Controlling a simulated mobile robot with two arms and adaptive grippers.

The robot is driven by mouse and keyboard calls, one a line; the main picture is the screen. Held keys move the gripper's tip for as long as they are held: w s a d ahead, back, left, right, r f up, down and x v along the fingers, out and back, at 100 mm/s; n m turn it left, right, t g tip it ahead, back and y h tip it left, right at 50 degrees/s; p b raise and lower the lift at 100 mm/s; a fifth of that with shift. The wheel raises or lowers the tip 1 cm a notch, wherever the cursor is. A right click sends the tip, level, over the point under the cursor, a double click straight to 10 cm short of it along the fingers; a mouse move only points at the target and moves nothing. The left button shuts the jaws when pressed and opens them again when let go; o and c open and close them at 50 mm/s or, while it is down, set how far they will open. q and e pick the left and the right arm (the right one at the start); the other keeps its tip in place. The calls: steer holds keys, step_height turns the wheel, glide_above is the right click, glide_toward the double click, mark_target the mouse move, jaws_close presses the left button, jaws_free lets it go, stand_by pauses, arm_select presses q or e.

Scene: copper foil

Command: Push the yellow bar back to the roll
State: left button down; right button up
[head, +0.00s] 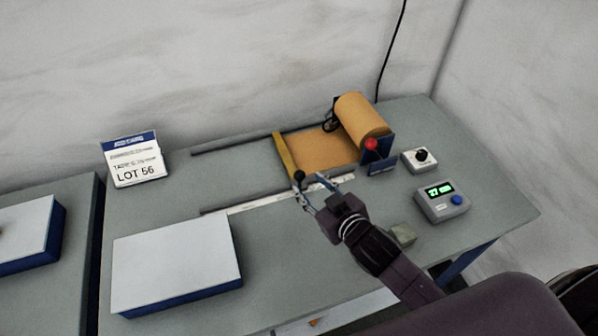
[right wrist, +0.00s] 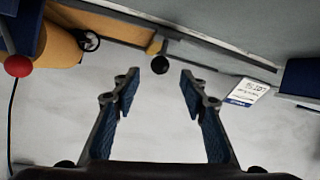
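The yellow bar (head: 284,156) lies across the left end of the copper-coloured foil (head: 318,152), apart from the foil roll (head: 361,118). A black knob (head: 299,175) sits at the bar's near end. My right gripper (head: 324,183) is open and empty at the near side of the bar. In the right wrist view the knob (right wrist: 160,64) shows just beyond the gap between the open fingertips (right wrist: 159,80), with no clear contact. Only a small yellow end of the bar (right wrist: 154,46) shows there. My left gripper is not in view.
A red knob (head: 371,144) stands beside the roll. A dial box (head: 420,160) and a display box (head: 443,202) are at the right. A LOT 56 sign (head: 133,160) and a white-topped block (head: 176,262) are at the left. A small grey-green block (head: 403,234) lies near my right arm.

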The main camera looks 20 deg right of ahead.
mark_target(302, 178)
steer(key=shift+x, duration=1.1)
steer(key=x, duration=0.2)
steer(key=shift+w+p, duration=0.3)
steer(key=shift+p, duration=0.1)
steer(key=shift+w+a+f, duration=0.1)
steer(key=shift+w+f, duration=0.1)
steer(key=shift+w, duration=0.25)
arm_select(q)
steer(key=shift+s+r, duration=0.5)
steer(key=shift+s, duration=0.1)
arm_select(e)
steer(key=shift+f, duration=0.1)
jaws_close()
